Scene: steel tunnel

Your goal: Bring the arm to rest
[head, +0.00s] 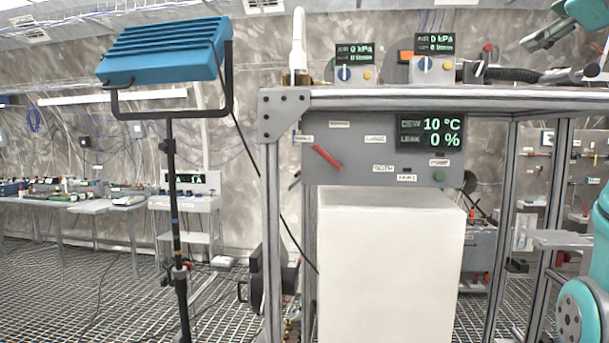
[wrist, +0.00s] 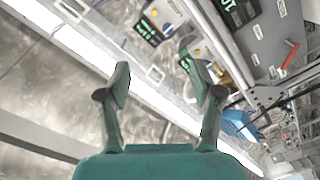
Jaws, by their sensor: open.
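My gripper (wrist: 158,80) shows in the wrist view with its two fingers spread apart and nothing between them. In the head view my gripper (head: 546,36) is at the upper right edge, above the bench top and pointing left. It touches nothing that I can see. More teal parts of my arm show at the right edge of the head view, partly cut off by the frame.
A steel-framed bench (head: 400,98) carries gauge boxes (head: 355,70) and a white bottle-like object (head: 299,45). Below are a grey control panel (head: 345,172) with a red lever (head: 326,157) and a white box (head: 392,265). A blue lamp (head: 165,50) stands left.

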